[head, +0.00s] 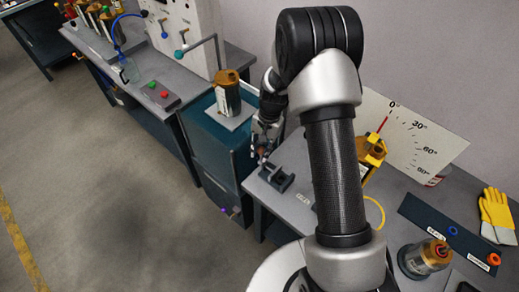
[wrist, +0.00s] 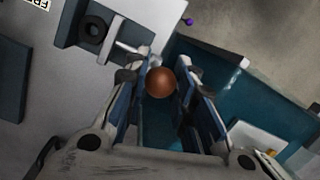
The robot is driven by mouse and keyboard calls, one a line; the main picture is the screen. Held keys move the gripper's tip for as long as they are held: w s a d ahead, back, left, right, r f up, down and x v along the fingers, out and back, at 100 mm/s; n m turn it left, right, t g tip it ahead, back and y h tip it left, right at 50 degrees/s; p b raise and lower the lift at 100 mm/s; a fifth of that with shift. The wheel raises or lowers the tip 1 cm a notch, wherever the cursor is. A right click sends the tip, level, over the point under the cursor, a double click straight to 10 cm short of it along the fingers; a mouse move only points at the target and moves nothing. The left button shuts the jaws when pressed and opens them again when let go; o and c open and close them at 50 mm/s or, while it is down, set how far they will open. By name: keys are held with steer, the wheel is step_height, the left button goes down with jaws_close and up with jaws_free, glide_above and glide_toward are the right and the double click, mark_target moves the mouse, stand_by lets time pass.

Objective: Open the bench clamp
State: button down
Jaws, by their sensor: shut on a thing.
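The bench clamp (head: 280,180) is a small dark block at the left edge of the grey bench.
An angle board (head: 410,135) stands behind my arm. A yellow fixture (head: 372,152), gloves (head: 497,212) and another pump (head: 427,257) are on the right.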

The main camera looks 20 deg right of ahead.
steer(key=shift+w+d+f+g+y+b, duration=0.3)
steer(key=shift+d+g+y, duration=0.25)
steer(key=shift+y, duration=0.25)
steer(key=shift+w+d+f+g+y+b, duration=0.15)
steer(key=shift+w+d+g+y, duration=0.3)
steer(key=shift+y, duration=0.35)
steer(key=shift+w+d+f+g+y+b, duration=0.15)
steer(key=shift+w+d+g+y+b, duration=0.15)
steer(key=shift+d+g+y, duration=0.4)
steer(key=shift+a, duration=0.15)
steer(key=c, duration=1.3)
jaws_free()
steer(key=shift+r, duration=0.1)
steer(key=v, duration=1.2)
steer(key=shift+d, duration=0.25)
